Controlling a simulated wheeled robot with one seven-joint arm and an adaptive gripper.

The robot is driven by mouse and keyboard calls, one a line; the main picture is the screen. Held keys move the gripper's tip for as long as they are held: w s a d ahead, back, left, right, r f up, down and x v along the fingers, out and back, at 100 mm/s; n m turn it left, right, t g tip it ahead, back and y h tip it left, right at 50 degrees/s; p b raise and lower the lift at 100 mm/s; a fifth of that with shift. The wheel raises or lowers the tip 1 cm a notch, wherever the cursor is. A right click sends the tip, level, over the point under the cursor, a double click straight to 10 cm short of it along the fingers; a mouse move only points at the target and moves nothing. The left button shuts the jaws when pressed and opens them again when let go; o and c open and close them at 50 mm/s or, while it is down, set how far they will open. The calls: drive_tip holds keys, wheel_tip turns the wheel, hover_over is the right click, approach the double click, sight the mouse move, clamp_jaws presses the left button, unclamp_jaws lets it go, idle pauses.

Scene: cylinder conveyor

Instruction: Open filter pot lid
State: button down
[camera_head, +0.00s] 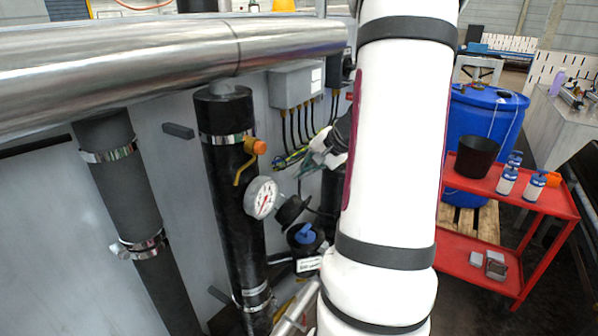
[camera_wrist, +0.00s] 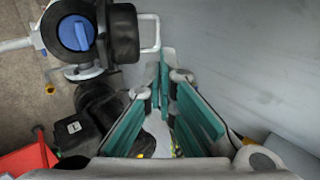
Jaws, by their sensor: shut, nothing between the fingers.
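The filter pot and its lid are hard to make out for certain. A black round fitting with a blue knob (camera_head: 306,235) stands low, left of my arm, and also shows at the upper left of the wrist view (camera_wrist: 76,34). A black cap-like part (camera_head: 293,209) sits just above it, beside the gauge. My gripper (camera_head: 312,163), partly hidden by my white arm, is above these parts in the head view. In the wrist view its teal-padded fingers (camera_wrist: 162,75) converge at the tips, shut and empty, to the right of the blue-knobbed fitting and apart from it.
A pressure gauge (camera_head: 262,198) and an orange-handled valve (camera_head: 250,155) are on the black vertical pipe (camera_head: 222,150). A large steel pipe (camera_head: 150,65) crosses above. A grey box (camera_head: 295,84) with cables is on the wall. A red cart (camera_head: 510,190) stands right.

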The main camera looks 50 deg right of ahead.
drive_tip(key=x, duration=1.1)
drive_tip(key=shift+w+f+p, duration=0.15)
drive_tip(key=shift+f+p, duration=0.1)
drive_tip(key=shift+p, duration=0.15)
drive_tip(key=shift+w+a+g+p, duration=0.15)
drive_tip(key=shift+w+g+p, duration=0.35)
drive_tip(key=shift+p, duration=0.15)
drive_tip(key=shift+w+f+g, duration=0.2)
drive_tip(key=shift+w+g, duration=0.25)
drive_tip(key=shift+w, duration=0.05)
drive_tip(key=shift+w+f+g, duration=0.25)
drive_tip(key=shift+w+g, duration=0.2)
drive_tip(key=shift+w, duration=0.05)
drive_tip(key=shift+r, duration=0.1)
drive_tip(key=w+v, duration=0.1)
drive_tip(key=v, duration=1.2)
drive_tip(key=shift+w+a+r, duration=0.15)
drive_tip(key=shift+r, duration=0.55)
